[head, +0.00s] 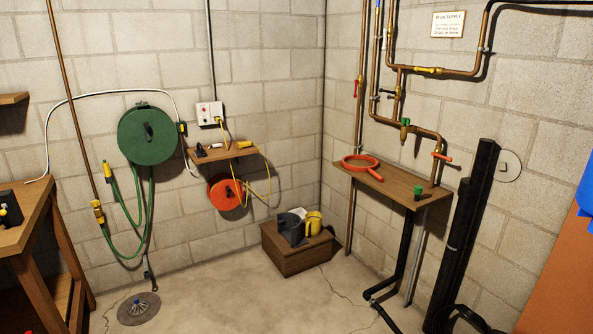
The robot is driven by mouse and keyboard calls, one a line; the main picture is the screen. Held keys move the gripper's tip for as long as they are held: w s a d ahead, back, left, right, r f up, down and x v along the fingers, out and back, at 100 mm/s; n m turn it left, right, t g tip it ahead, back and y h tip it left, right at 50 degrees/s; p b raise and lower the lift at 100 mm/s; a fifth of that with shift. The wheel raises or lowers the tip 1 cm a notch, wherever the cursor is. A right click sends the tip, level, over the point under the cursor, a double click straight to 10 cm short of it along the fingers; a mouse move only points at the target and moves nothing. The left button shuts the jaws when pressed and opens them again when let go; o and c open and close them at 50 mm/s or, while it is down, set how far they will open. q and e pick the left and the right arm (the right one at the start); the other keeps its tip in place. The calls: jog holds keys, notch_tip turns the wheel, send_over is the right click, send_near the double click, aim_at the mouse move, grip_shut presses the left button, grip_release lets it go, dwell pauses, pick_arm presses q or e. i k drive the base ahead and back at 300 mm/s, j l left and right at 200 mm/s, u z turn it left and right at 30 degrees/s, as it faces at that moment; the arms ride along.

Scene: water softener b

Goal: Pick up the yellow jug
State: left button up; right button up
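The yellow jug (314,223) stands on a low wooden box (300,260) in the corner of the room. It is small in the head view and appears upright. A dark grey container (292,227) stands close on its left and may hide part of its left side. I cannot tell whether the two touch. Neither of my grippers shows in this view.
A wooden bench (28,236) stands at the left and a wall shelf (392,186) with a red ring-shaped tool (360,162) at the right. Tall black tubes (466,230) lean at the right wall. A floor drain (139,308) lies front left. The central floor is clear.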

aim_at(312, 225)
jog(key=i+u, duration=0.25)
jog(key=i, duration=1.95)
